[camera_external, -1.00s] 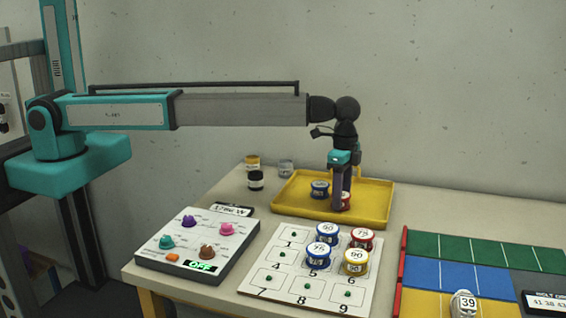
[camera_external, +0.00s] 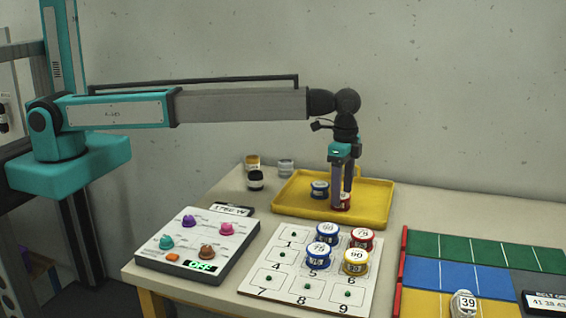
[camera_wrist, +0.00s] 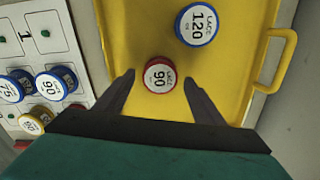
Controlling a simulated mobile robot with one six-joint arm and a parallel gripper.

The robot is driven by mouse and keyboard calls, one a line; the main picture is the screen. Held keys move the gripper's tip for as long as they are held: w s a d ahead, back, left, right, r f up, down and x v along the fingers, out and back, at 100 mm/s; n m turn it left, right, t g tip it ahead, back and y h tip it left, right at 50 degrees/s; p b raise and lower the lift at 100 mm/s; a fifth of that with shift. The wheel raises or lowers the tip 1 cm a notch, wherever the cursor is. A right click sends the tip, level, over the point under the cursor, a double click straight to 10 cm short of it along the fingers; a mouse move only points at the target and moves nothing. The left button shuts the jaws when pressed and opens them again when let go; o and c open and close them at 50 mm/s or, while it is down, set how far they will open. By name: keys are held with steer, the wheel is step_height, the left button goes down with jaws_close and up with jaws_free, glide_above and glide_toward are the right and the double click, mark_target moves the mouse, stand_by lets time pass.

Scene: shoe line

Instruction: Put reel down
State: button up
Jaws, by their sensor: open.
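A red reel marked 90 (camera_wrist: 160,75) sits on the yellow tray (camera_wrist: 130,20), and it also shows in the external view (camera_external: 343,203). My gripper (camera_wrist: 158,85) is open, with one finger on each side of the red reel and a gap on both sides. The gripper (camera_external: 342,200) points down over the tray in the external view and partly hides the reel. A blue reel marked 120 (camera_wrist: 197,25) stands on the tray beside it, also seen in the external view (camera_external: 319,190).
A numbered white board (camera_external: 262,283) in front of the tray holds several reels on pegs. A control box (camera_external: 170,252) with coloured knobs stands to the left. Small jars (camera_external: 256,181) stand behind. A coloured lane board (camera_external: 440,272) is at the right.

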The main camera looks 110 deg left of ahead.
mark_target(342, 196)
step_height(342, 196, up, 10)
steer(key=b, duration=0.1)
steer(key=shift+b, duration=0.4)
steer(key=shift+d, duration=0.1)
stand_by(0.4)
